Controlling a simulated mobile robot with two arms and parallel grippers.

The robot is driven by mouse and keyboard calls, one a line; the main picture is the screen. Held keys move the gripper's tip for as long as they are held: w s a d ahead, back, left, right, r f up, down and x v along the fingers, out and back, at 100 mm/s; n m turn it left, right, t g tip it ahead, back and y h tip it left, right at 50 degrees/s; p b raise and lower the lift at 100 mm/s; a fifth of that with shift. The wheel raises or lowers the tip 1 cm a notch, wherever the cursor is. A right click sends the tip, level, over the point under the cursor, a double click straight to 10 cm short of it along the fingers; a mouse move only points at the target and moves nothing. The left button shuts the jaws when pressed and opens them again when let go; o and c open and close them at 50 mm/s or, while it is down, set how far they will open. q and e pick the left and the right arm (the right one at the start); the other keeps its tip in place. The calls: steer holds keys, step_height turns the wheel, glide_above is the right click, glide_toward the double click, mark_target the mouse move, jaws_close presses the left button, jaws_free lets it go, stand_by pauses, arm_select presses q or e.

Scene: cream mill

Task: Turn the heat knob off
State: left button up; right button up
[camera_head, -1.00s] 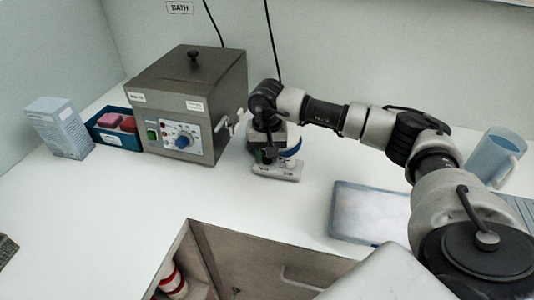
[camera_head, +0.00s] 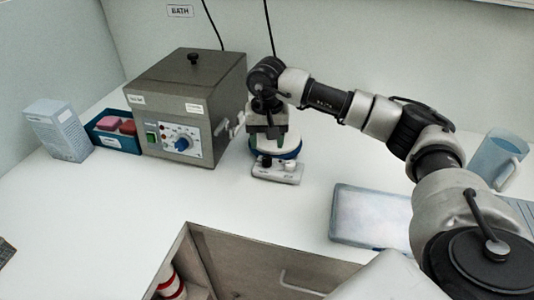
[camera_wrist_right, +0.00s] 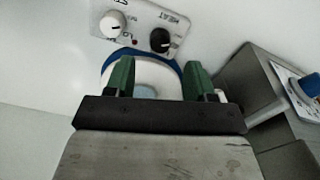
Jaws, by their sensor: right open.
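The heating device (camera_head: 288,150) has a white plate with a blue rim, and stands right of the steel bath. Its front panel (camera_head: 279,174) carries two knobs. The heat knob (camera_wrist_right: 160,40) is black, beside the printed word HEAT in the right wrist view, with a pale mark on its edge. It also shows in the head view (camera_head: 266,161). The white knob (camera_wrist_right: 113,24) sits beside it. My right gripper (camera_head: 268,142) is open and empty, above the device and clear of the knobs. Its green fingers (camera_wrist_right: 158,70) show either side of the plate. My left gripper is out of view.
The steel bath (camera_head: 190,100) with a blue dial and side tap stands close left of the device. A blue bin (camera_head: 118,142) and a carton (camera_head: 58,130) are further left. A shallow tray (camera_head: 370,215) and a jug (camera_head: 495,155) are right.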

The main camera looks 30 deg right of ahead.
mark_target(267, 158)
step_height(267, 158, up, 5)
steer(key=shift+r, duration=0.2)
stand_by(0.6)
